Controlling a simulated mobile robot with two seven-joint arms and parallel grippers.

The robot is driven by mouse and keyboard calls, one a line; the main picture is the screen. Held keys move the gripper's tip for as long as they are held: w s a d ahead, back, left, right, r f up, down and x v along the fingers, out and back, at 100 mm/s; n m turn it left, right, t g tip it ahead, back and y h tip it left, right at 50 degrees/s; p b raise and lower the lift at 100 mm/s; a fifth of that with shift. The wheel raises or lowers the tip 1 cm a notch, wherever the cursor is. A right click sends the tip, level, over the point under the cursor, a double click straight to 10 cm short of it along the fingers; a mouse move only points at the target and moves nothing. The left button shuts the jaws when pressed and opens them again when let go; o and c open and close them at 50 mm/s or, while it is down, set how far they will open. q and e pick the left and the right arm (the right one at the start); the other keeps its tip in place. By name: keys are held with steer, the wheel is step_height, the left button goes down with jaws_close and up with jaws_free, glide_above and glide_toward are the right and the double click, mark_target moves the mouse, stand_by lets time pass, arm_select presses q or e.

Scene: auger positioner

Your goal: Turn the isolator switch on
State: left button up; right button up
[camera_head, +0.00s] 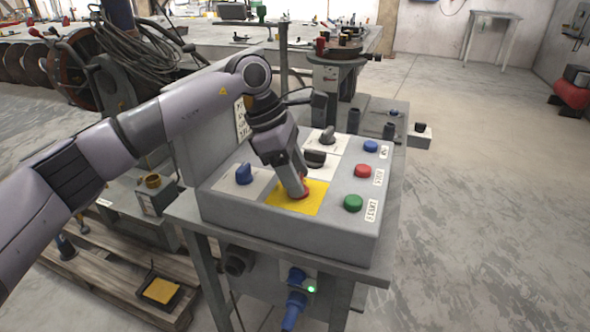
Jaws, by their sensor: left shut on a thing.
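The isolator switch is a red knob (304,194) on a yellow plate (285,205), on the sloped top of a grey control box (322,235). My left gripper (299,188) reaches down from above and is shut on the red knob. The fingers and wrist cover most of the knob, so its turned angle cannot be told. My right gripper is not in view.
A blue knob (244,174) and two dark knobs (315,158) (327,136) sit close around the yellow plate. Blue (370,146), red (362,171) and green (353,203) buttons line the right side. A small green light (311,289) glows below. Floor at right is clear.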

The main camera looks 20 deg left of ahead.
mark_target(282, 189)
arm_select(q)
steer(key=shift+r+m+g, duration=0.1)
steer(key=shift+m+g, duration=0.3)
steer(key=shift+m, duration=0.7)
steer(key=o, duration=1)
steer(key=shift+o, duration=0.2)
steer(key=v, duration=0.7)
